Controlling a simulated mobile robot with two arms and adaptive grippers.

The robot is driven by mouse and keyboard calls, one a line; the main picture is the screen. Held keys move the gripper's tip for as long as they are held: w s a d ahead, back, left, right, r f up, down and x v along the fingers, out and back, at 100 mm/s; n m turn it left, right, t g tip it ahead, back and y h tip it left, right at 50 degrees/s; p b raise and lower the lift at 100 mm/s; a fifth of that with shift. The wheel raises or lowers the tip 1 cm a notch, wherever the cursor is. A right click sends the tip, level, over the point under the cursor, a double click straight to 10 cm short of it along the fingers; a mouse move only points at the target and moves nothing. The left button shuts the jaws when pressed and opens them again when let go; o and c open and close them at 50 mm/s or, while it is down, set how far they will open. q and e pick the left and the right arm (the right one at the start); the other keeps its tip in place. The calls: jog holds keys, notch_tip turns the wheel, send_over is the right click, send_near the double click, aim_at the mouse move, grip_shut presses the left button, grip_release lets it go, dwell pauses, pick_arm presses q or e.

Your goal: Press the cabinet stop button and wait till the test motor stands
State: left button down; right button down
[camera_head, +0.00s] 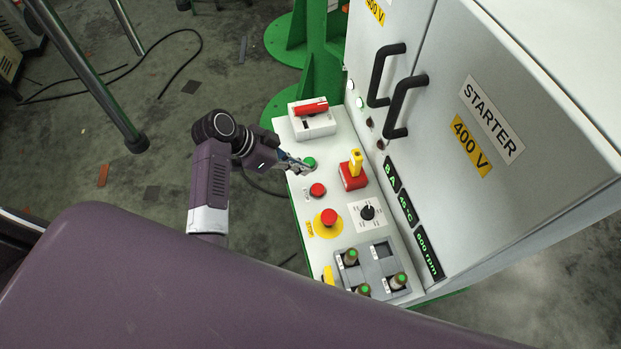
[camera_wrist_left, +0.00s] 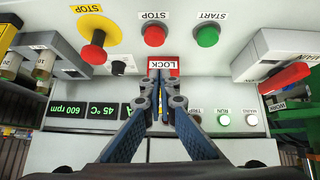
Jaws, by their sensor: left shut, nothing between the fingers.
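The small red STOP button (camera_head: 317,189) is on the cabinet's sloping white panel, between the green START button (camera_head: 309,162) and the larger red mushroom button on yellow (camera_head: 328,217). In the left wrist view the STOP button (camera_wrist_left: 154,35) shows uncovered. My left gripper (camera_head: 307,167) is shut and empty, in front of the START button in the head view. In the left wrist view its fingertips (camera_wrist_left: 163,78) overlap the red LOCK plate (camera_wrist_left: 170,62). Contact with a button cannot be made out. The speed display (camera_wrist_left: 69,110) reads 600 rpm. The test motor cannot be identified.
A yellow handle on a red base (camera_head: 353,172), a black rotary knob (camera_head: 367,212) and a red-handled switch (camera_head: 311,108) stand up from the panel. The cabinet doors carry black handles (camera_head: 404,105). A green post (camera_head: 325,50) stands behind.

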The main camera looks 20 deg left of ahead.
aim_at(315, 186)
pick_arm(q)
jog(key=x, duration=0.4)
jog(key=shift+w+d, duration=0.2)
jog(key=shift+d, duration=0.05)
notch_tip(315, 186, down, 3)
jog(key=shift+s+f+p, duration=0.15)
jog(key=shift+f+p, duration=0.05)
jog(key=shift+p, duration=0.2)
jog(key=shift+s+a+f, duration=0.1)
jog(key=shift+a+f, duration=0.1)
jog(key=shift+f, duration=0.3)
pick_arm(e)
jog(key=shift+d+r, duration=0.5)
pick_arm(q)
jog(key=shift+d, duration=0.1)
notch_tip(315, 186, down, 2)
jog(key=shift+f+b, duration=0.1)
jog(key=shift+b, duration=0.6)
pick_arm(e)
jog(key=shift+f, duration=0.6)
